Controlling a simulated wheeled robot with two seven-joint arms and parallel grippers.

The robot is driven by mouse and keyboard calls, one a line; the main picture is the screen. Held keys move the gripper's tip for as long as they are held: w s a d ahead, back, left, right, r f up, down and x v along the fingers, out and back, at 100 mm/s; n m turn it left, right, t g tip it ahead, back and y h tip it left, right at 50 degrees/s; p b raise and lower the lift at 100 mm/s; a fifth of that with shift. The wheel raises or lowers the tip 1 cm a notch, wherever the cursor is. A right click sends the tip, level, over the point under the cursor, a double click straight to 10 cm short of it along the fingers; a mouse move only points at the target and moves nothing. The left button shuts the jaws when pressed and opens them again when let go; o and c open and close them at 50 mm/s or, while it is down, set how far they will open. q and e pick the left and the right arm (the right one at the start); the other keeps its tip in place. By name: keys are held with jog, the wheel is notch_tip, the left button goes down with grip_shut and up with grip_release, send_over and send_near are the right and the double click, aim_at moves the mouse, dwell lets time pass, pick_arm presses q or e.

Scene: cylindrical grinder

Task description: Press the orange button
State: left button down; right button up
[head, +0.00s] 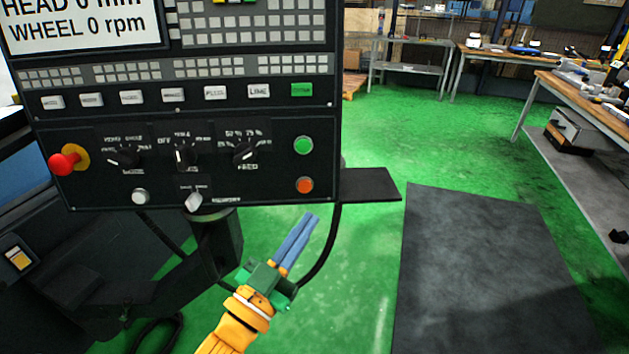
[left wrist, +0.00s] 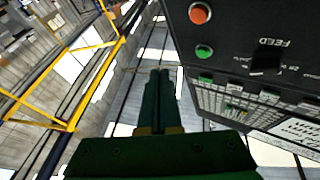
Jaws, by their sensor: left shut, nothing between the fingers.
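The orange button (head: 304,185) is a small round button at the lower right of the black control panel (head: 270,190), below a green button (head: 303,145). In the left wrist view the orange button (left wrist: 200,13) shows at the top, with the green button (left wrist: 204,51) beneath it. My left gripper (head: 308,222) has blue fingers, shut together and empty. In the head view it is below the orange button, its tips pointing up toward it and apart from it. In the left wrist view the fingers (left wrist: 159,75) lie left of the panel. My right gripper is not in view.
A red emergency knob (head: 66,162) sticks out at the panel's left, with several dials between. A dark shelf (head: 368,186) juts out right of the panel. A black cable hangs below the panel.

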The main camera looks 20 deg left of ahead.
pick_arm(q)
jog(key=b, duration=0.3)
send_near(305, 186)
jog(key=w+d+r, duration=0.3)
jog(key=d, duration=0.1)
jog(key=shift+w+a+f, duration=0.1)
jog(key=shift+w, duration=0.3)
jog(key=shift+w+a+f, duration=0.1)
jog(key=shift+w+a, duration=0.05)
jog(key=shift+w, duration=0.3)
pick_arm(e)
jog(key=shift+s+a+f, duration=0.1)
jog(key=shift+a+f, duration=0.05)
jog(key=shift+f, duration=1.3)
pick_arm(q)
jog(key=shift+w+a+f, duration=0.1)
jog(key=shift+w+a, duration=0.05)
jog(key=shift+w, duration=0.2)
jog(key=shift+w+a, duration=0.15)
jog(key=shift+w, duration=0.25)
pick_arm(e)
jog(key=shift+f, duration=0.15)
pick_arm(q)
jog(key=shift+s, duration=0.1)
jog(key=shift+s+d+p, duration=0.2)
jog(key=shift+s+p, duration=0.15)
jog(key=shift+s+d, duration=0.1)
jog(key=shift+s, duration=0.25)
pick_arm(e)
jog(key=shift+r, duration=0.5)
